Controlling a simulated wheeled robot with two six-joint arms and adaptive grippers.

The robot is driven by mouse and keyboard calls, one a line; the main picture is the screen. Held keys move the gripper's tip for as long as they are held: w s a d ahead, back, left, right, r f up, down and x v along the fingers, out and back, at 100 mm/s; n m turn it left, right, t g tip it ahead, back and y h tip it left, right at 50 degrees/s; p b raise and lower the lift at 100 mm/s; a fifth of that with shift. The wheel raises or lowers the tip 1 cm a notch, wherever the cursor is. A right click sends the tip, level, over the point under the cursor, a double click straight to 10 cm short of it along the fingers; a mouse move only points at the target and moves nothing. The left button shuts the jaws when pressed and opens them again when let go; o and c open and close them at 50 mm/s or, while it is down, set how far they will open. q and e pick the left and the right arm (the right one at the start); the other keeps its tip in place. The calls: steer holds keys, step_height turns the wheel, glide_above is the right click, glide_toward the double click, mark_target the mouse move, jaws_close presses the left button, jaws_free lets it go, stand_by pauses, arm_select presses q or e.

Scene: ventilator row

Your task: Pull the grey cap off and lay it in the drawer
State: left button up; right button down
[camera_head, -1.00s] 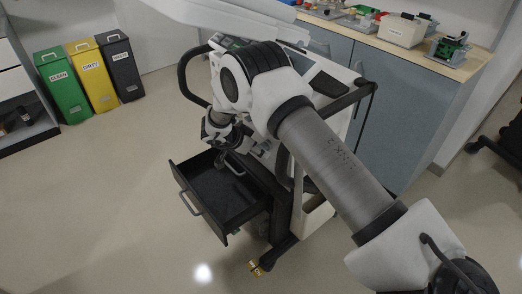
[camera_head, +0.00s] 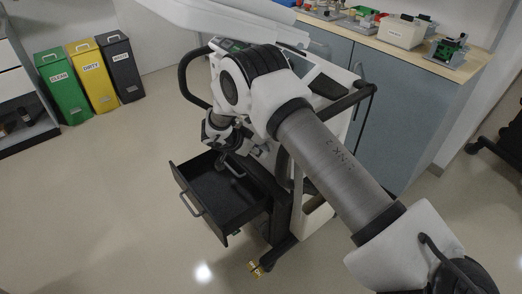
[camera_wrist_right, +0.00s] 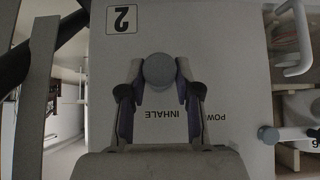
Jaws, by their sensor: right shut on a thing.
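The grey cap (camera_wrist_right: 158,70) shows as a round disc between the fingertips of my right gripper (camera_wrist_right: 158,80) in the right wrist view. The fingers are shut on it from both sides. Behind it is the pale ventilator panel, with an upside-down INHALE label beside the cap. I cannot tell whether the cap is still seated on its port. In the head view the right gripper (camera_head: 238,160) is partly hidden by my arm, close to the ventilator front. The open black drawer (camera_head: 227,217) is below it and looks empty where visible. My left gripper is not in view.
A black handle rail (camera_head: 340,103) runs along the ventilator's side. A blue-grey cabinet (camera_head: 405,110) with a wooden top stands behind. Green, yellow and black bins (camera_head: 62,90) stand at the left wall. The floor left of the drawer is clear.

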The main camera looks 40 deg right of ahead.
steer(key=shift+a+f, duration=0.1)
steer(key=a, duration=0.1)
steer(key=a+p, duration=0.1)
steer(key=a, duration=0.1)
steer(key=a+p, duration=0.1)
steer(key=a, duration=0.1)
steer(key=shift+s+a, duration=0.1)
steer(key=shift+s, duration=0.15)
stand_by(0.7)
stand_by(0.3)
